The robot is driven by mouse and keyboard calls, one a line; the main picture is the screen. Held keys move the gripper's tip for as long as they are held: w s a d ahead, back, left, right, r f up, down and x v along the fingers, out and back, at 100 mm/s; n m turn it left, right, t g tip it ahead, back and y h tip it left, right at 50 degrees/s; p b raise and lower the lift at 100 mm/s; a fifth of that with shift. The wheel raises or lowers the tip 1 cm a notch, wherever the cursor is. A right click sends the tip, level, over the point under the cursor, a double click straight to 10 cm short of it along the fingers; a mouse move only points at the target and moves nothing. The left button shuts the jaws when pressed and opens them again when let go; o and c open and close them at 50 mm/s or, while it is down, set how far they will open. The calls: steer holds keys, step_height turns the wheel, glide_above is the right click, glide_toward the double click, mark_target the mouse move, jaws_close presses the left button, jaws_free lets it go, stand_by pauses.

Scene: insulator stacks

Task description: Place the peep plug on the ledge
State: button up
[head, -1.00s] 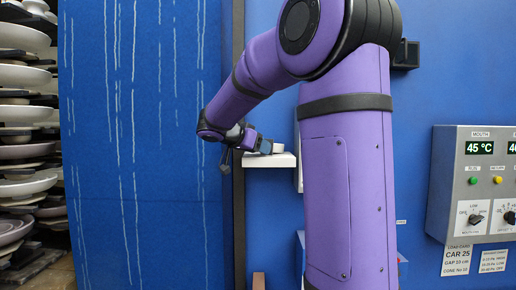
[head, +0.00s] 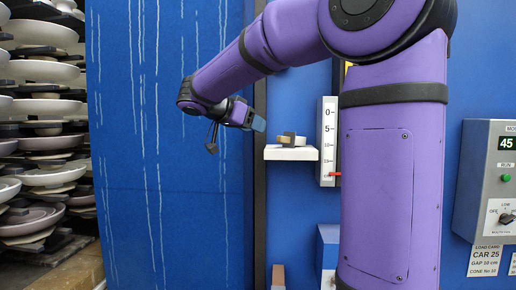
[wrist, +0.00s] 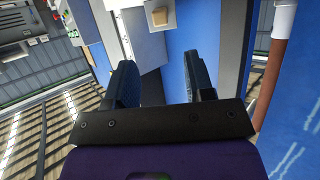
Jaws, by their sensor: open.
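The peep plug, a small pale round piece with a tan-brown block-like end (head: 289,137), rests on the white ledge (head: 291,154) in the head view. In the wrist view its tan end (wrist: 160,17) shows at the top, beyond the fingers.
A white scale (head: 327,142) with a red pointer stands right of the ledge. A control box (head: 493,180) is on the blue wall at the right. Stacks of pale dishes (head: 45,140) fill the left. A blue panel with pale streaks (head: 170,170) stands behind my gripper.

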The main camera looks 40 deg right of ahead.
steer(key=s+a+f+n+t+y, duration=0.6)
steer(key=s+a+f+n+y, duration=0.7)
steer(key=s+a+f+n, duration=0.5)
steer(key=s+a, duration=0.2)
steer(key=s, duration=0.1)
steer(key=shift+a+n, duration=0.25)
steer(key=shift+n, duration=0.15)
